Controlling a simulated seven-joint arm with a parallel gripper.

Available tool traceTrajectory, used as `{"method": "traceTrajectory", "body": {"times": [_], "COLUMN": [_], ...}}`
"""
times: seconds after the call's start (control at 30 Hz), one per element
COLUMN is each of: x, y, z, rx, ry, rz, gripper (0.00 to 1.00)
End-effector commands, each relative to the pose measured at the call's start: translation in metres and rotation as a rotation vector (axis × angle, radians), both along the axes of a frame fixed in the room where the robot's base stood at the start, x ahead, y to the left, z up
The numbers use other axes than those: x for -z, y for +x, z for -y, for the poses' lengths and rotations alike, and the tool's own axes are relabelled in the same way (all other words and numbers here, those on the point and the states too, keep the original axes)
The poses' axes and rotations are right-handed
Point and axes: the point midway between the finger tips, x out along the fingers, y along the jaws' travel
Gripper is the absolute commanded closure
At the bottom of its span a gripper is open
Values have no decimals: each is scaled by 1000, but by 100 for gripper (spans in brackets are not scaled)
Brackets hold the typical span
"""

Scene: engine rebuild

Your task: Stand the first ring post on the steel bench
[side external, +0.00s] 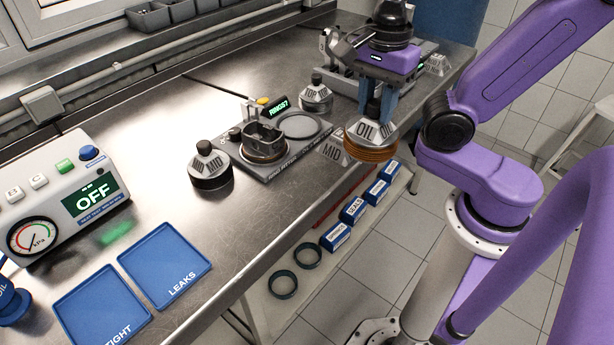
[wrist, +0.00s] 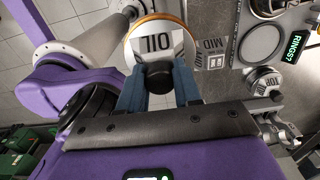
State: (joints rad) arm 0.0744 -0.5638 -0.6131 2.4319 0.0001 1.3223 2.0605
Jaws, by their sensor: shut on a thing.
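My gripper (side external: 375,108) is shut on the dark knob of a ring post labelled OIL (side external: 367,130). The post is upright, with a copper-brown band of rings around its base. In the wrist view the OIL post (wrist: 155,40) hangs from the blue fingers (wrist: 158,80). It is at the front edge of the steel bench (side external: 235,215), partly overlapping the floor in the picture. I cannot tell whether its base touches the bench. A MID post (side external: 209,163) and a TOP post (side external: 316,95) stand on the bench.
A grey fixture (side external: 283,165) with a piston (side external: 263,140) and a round pad (side external: 302,125) shows a RINGS? display (side external: 279,107). Blue LEAKS (side external: 165,262) and TIGHT (side external: 100,300) trays and a gauge box (side external: 65,200) are left. Blue boxes (side external: 352,210) lie below the bench edge.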

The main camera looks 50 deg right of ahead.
Motion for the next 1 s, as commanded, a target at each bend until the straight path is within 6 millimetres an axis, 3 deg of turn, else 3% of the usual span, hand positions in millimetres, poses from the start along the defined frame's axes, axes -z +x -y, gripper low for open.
{"method": "traceTrajectory", "body": {"times": [0.13, 0.27, 1.0], "x": [3, 7, 53], "y": [-11, -7, 81], "z": [-4, -6, -25], "rx": [-2, 1, 0], "ry": [1, -1, -3], "rz": [1, -2, -6], "gripper": [100, 100, 100]}}
